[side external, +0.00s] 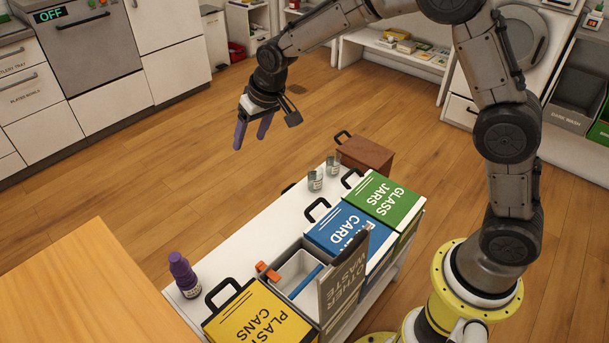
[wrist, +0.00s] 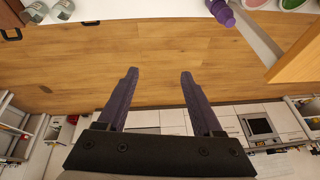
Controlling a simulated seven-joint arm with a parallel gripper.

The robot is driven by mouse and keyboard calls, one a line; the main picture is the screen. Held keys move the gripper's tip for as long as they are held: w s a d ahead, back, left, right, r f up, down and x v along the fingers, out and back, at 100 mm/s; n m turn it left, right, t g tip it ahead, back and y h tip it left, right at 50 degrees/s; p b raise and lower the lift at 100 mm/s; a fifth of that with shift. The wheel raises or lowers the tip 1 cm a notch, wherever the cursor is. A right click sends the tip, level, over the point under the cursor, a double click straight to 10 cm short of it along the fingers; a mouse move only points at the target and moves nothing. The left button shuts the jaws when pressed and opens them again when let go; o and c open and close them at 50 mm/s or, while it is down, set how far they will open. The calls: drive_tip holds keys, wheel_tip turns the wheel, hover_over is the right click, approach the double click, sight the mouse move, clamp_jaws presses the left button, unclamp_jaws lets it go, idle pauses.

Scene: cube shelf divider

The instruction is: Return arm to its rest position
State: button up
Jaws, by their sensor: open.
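My gripper (side external: 252,134) hangs above the wooden floor, left of and higher than the white bench. Its two purple fingers point down and stand apart with nothing between them. In the wrist view my gripper (wrist: 157,85) is also open and empty, with bare floor between the fingers. My arm reaches up and over from its yellow base at the lower right.
The white bench (side external: 245,250) carries a purple bottle (side external: 184,274), two glass jars (side external: 316,180), and yellow (side external: 258,310), blue (side external: 347,232) and green (side external: 385,198) lidded bins. The other-waste bin's lid (side external: 345,270) stands raised. A wooden table (side external: 80,285) is at lower left.

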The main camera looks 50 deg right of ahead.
drive_tip(key=s+d+r+t, duration=0.1)
drive_tip(key=s+d+r, duration=0.2)
drive_tip(key=s+r, duration=0.55)
drive_tip(key=s+d+r+t, duration=0.1)
drive_tip(key=s+d+r, duration=0.2)
drive_tip(key=s+r, duration=0.55)
drive_tip(key=s+d+f, duration=0.1)
drive_tip(key=s+f, duration=0.2)
drive_tip(key=s, duration=0.6)
drive_tip(key=s+d+f+n+g, duration=0.1)
drive_tip(key=s+f, duration=0.3)
drive_tip(key=s, duration=0.5)
drive_tip(key=shift+s+h, duration=0.35)
drive_tip(key=shift+h, duration=0.05)
